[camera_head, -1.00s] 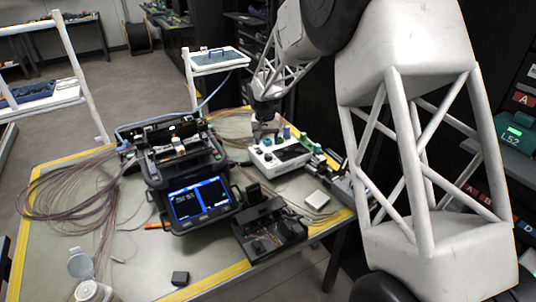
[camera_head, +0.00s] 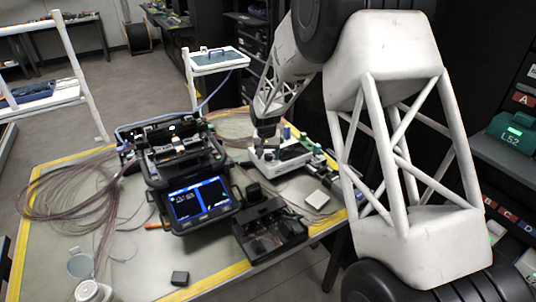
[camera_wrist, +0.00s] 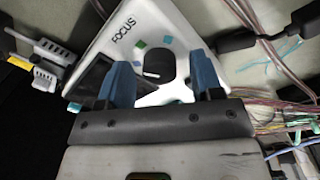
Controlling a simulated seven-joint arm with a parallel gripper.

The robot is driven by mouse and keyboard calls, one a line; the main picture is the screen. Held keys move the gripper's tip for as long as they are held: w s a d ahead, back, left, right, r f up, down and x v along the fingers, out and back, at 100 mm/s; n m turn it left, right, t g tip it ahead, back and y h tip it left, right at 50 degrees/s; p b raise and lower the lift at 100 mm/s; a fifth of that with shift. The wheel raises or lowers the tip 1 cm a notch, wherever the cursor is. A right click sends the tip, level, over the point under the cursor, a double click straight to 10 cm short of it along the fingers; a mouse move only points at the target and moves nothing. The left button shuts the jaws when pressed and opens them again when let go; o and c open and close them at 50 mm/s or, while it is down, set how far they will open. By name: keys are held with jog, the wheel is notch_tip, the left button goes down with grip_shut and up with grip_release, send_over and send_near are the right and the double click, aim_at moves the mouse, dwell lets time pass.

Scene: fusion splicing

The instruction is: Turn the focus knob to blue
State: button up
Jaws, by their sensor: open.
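The white device marked FOCUS (camera_wrist: 124,29) fills the upper middle of the wrist view. Its dark round knob (camera_wrist: 158,62) shows between my fingers and bears a pale pointer mark. A green patch (camera_wrist: 140,42) and a blue patch (camera_wrist: 167,39) lie on the panel beyond the knob. My gripper (camera_wrist: 163,70) is open, one blue finger on each side of the knob. I cannot tell whether either finger touches it. In the head view the white device (camera_head: 291,157) stands at the table's back right, with my gripper (camera_head: 267,132) over its left part, hiding the knob.
A fusion splicer with a lit screen (camera_head: 198,200) stands left of the device. A black tray unit (camera_head: 270,232) is in front. A small white box (camera_head: 317,199) lies to the right. Loose fibre coils (camera_head: 75,195) cover the table's left side.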

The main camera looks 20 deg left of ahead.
aim_at(268, 155)
jog(key=c, duration=0.9)
jog(key=shift+n, duration=2.9)
jog(key=o, duration=0.9)
jog(key=shift+r, duration=3.9)
